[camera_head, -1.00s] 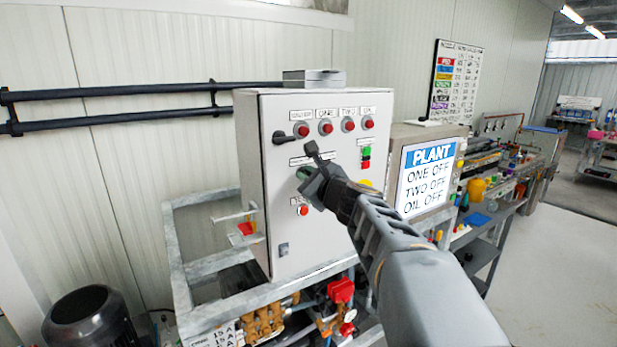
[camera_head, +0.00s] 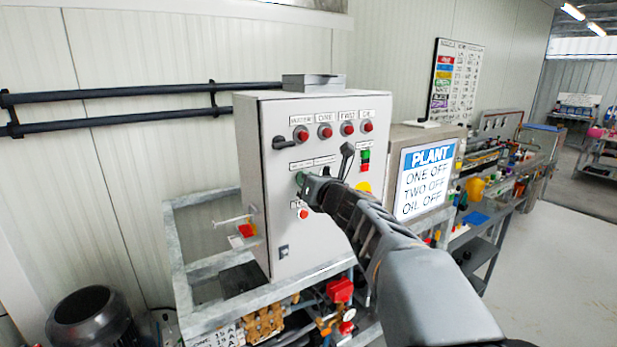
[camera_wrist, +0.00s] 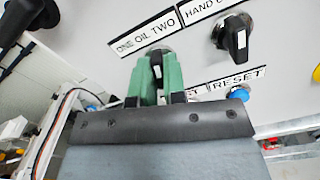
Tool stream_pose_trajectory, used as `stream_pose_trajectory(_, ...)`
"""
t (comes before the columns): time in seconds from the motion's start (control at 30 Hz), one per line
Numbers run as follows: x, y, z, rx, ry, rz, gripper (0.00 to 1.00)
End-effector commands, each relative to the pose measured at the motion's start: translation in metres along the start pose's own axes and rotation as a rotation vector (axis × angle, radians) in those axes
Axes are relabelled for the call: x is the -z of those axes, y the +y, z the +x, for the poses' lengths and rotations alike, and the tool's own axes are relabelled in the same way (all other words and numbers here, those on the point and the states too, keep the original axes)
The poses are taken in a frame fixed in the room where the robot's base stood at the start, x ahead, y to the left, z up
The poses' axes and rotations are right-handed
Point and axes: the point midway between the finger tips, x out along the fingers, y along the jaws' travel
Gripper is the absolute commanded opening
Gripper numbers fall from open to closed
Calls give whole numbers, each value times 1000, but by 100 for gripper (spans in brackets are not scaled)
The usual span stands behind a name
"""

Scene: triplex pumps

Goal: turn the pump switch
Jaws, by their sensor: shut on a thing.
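The pump switch is a small black knob (camera_wrist: 157,66) on the light grey control panel (camera_head: 285,230), below a label reading "ONE OIL TWO" in the wrist view. The green fingertips of my gripper (camera_wrist: 157,82) are shut on it, one on each side. In the head view my gripper (camera_head: 304,182) reaches the panel front from the right and hides the switch. The plant screen (camera_head: 428,178) to the right reads "ONE OFF, TWO OFF, OIL OFF".
A second black knob (camera_wrist: 234,38) and a blue reset button (camera_wrist: 237,93) sit close to my fingers. Red lamps (camera_head: 325,131) line the panel top. A black door handle (camera_head: 284,143) juts out at left. A metal frame (camera_head: 190,268) stands around the panel's base.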

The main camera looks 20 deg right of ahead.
Motion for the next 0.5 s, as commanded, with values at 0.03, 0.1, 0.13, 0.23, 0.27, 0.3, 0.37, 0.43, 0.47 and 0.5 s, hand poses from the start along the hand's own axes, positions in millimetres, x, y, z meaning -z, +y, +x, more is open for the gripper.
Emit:
stream_pose_trajectory(0.03, 1, 0, 0, 2, 7, 44, 0)
stream_pose_trajectory(0.1, 1, 0, 0, 2, 6, 107, 0)
stream_pose_trajectory(0.13, 1, 0, 0, 2, 7, 131, 0)
stream_pose_trajectory(0.23, 2, 0, 0, 2, 7, 210, 0)
stream_pose_trajectory(0.27, 2, 0, 0, 2, 7, 233, 0)
stream_pose_trajectory(0.3, 2, 0, 0, 2, 7, 260, 0)
stream_pose_trajectory(0.37, 2, 0, 0, 2, 7, 298, 0)
stream_pose_trajectory(0.43, 2, 0, 0, 2, 7, 339, 0)
stream_pose_trajectory(0.47, 2, 0, 0, 2, 7, 355, 0)
stream_pose_trajectory(0.5, 2, 0, 0, 2, 7, 374, 0)
